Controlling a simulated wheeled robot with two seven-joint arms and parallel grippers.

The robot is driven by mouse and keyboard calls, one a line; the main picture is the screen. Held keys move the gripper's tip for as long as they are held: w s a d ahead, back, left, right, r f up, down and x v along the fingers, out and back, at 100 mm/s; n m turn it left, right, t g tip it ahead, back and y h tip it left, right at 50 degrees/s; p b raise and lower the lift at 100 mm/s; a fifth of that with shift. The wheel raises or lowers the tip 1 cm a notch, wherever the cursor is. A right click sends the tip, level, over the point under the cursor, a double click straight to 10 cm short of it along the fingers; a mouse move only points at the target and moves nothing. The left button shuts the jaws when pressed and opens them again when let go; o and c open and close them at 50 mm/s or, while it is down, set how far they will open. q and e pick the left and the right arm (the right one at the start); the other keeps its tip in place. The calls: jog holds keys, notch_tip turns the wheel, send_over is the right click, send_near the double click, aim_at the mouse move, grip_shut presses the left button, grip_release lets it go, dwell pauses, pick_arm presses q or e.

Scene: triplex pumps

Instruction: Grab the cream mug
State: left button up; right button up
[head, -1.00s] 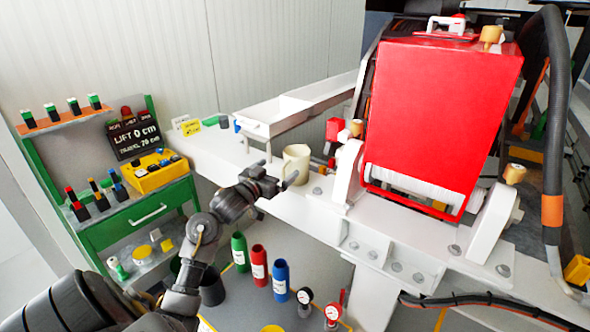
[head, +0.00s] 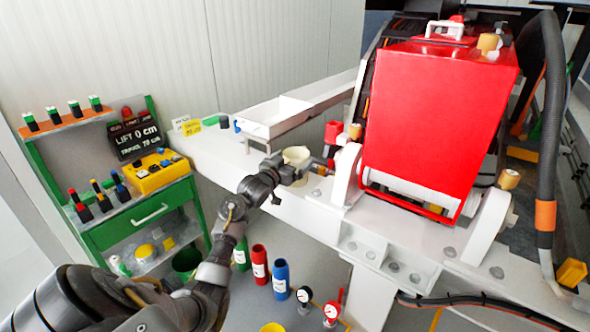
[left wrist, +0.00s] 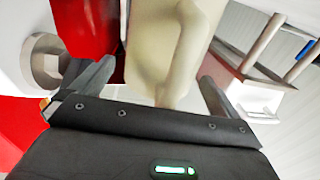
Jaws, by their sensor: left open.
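The cream mug (head: 297,155) stands on the white ledge (head: 330,212) to the left of the red pump housing. My left gripper (head: 294,172) is at the mug, in front of it, and hides its lower part in the head view. In the left wrist view the mug (left wrist: 165,45) fills the upper middle, with its handle toward me. The open fingers of my left gripper (left wrist: 152,80) are spread, one on each side of the mug's handle. I cannot tell whether either finger touches the mug. My right gripper is in neither view.
The red housing (head: 432,120) stands right of the mug. A white trough (head: 300,102) lies behind it. A green workbench (head: 140,215) with a yellow control box (head: 158,172) is at the left. Red (head: 260,265) and blue (head: 281,278) tubes stand below the ledge.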

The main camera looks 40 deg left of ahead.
pick_arm(q)
jog(key=c, duration=1.2)
jog(key=shift+c, duration=0.5)
jog(key=shift+r, duration=0.15)
